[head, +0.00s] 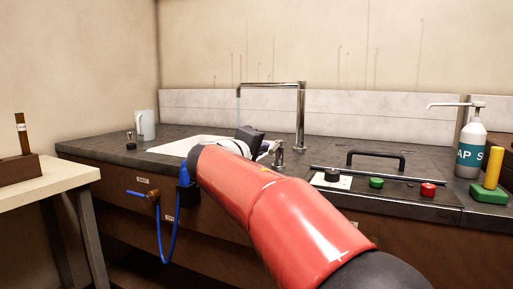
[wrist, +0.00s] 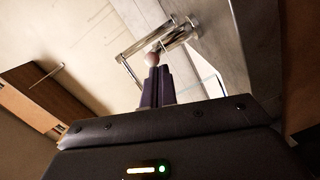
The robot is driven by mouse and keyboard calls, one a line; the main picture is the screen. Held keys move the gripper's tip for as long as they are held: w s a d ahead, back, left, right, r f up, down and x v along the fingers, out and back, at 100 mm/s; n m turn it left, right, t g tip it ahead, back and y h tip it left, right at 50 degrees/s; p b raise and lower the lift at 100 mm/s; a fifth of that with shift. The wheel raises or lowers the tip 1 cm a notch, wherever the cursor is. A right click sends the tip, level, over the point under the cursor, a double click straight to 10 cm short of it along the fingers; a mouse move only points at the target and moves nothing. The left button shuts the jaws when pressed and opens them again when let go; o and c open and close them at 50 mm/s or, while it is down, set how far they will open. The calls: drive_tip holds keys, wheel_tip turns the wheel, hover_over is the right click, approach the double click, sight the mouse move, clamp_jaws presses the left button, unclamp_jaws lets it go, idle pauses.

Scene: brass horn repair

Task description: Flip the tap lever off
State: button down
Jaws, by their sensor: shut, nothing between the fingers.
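The chrome tap (head: 300,115) has a tall squared spout over the white sink (head: 178,148), at the back of the dark counter. A thin bluish stream (head: 238,105) hangs from the spout's end. A short chrome post (head: 279,157) stands at the sink's right. In the wrist view a chrome cylinder (wrist: 180,32) carries a short lever with a pale round knob (wrist: 152,58). My gripper (wrist: 155,72) is shut and empty, its dark fingers pointing at the knob. The fingertips appear very near it; contact is unclear. In the head view my wrist partly hides the fingers.
A panel with a black handle (head: 375,154), a green knob (head: 376,183) and a red knob (head: 427,189) lies right of the sink. A soap bottle (head: 470,150) and a yellow block (head: 493,168) stand farther right. A pale jug (head: 145,124) stands left.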

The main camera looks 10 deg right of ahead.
sight(273, 150)
drive_tip(key=shift+s+d+f+b, duration=0.1)
drive_tip(key=shift+b, duration=0.2)
drive_tip(key=shift+s+d+n+t+y+b, duration=0.1)
drive_tip(key=shift+d+n+t+y+b, duration=0.05)
drive_tip(key=shift+n+t+y+b, duration=0.25)
drive_tip(key=shift+s+d+n+y+b, duration=0.15)
drive_tip(key=shift+d+n+y+b, duration=0.05)
drive_tip(key=shift+n+y+b, duration=0.1)
drive_tip(key=shift+s+d+n+t+y+b, duration=0.25)
drive_tip(key=shift+d+n+t+y+b, duration=0.2)
drive_tip(key=shift+y+b, duration=0.15)
drive_tip(key=shift+s+d+n+t+y+b, duration=0.25)
drive_tip(key=shift+d+n+t+y+b, duration=0.15)
drive_tip(key=shift+y+b, duration=0.2)
drive_tip(key=shift+s+d+b, duration=0.2)
drive_tip(key=shift+d+b, duration=0.2)
drive_tip(key=shift+d, duration=0.15)
drive_tip(key=shift+s+d+b, duration=0.15)
drive_tip(key=shift+d+b, duration=0.2)
drive_tip(key=shift+d, duration=0.2)
drive_tip(key=shift+s+d+b, duration=0.15)
drive_tip(key=shift+d+b, duration=0.15)
drive_tip(key=shift+d, duration=0.4)
